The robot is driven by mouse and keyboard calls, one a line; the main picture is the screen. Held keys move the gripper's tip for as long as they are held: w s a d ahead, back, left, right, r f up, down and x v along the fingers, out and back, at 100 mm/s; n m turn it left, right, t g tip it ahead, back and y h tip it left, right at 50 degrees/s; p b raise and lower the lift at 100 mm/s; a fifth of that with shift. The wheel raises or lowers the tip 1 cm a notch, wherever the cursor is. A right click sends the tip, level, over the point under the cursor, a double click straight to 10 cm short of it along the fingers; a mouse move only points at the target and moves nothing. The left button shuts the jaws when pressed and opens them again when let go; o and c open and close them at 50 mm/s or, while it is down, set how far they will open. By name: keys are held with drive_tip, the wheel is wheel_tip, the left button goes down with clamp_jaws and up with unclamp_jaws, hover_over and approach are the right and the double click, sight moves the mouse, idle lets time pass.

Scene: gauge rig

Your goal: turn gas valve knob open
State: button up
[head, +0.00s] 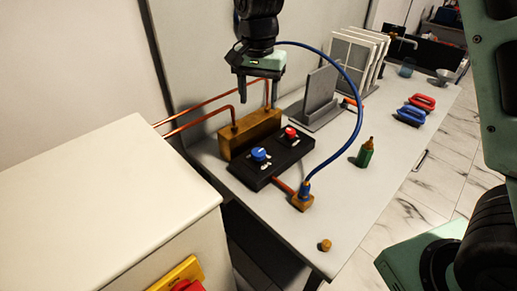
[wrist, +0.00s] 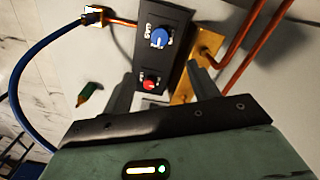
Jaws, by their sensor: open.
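A black panel (head: 268,172) on the bench carries a blue knob (head: 259,154) and a red knob (head: 290,132), each with small white markings that I cannot read. In the wrist view the blue knob (wrist: 160,38) lies beyond my fingertips and the red knob (wrist: 150,83) shows between the fingers. My gripper (head: 258,97) is open and empty, above the panel and apart from both knobs. Its two fingers also show in the wrist view (wrist: 163,80).
A brass block (head: 237,143) with copper pipes (head: 205,118) stands behind the panel. A blue hose (head: 352,85) arches from a brass fitting (head: 301,201) at the front. A green bottle (head: 365,154) stands to the right. A grey plate stand (head: 320,95) is behind. The front right bench is mostly clear.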

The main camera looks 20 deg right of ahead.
sight(259, 152)
wheel_tip(259, 152, down, 17)
drive_tip(key=shift+r+p, duration=0.1)
drive_tip(key=shift+p, duration=0.75)
drive_tip(key=c, duration=1)
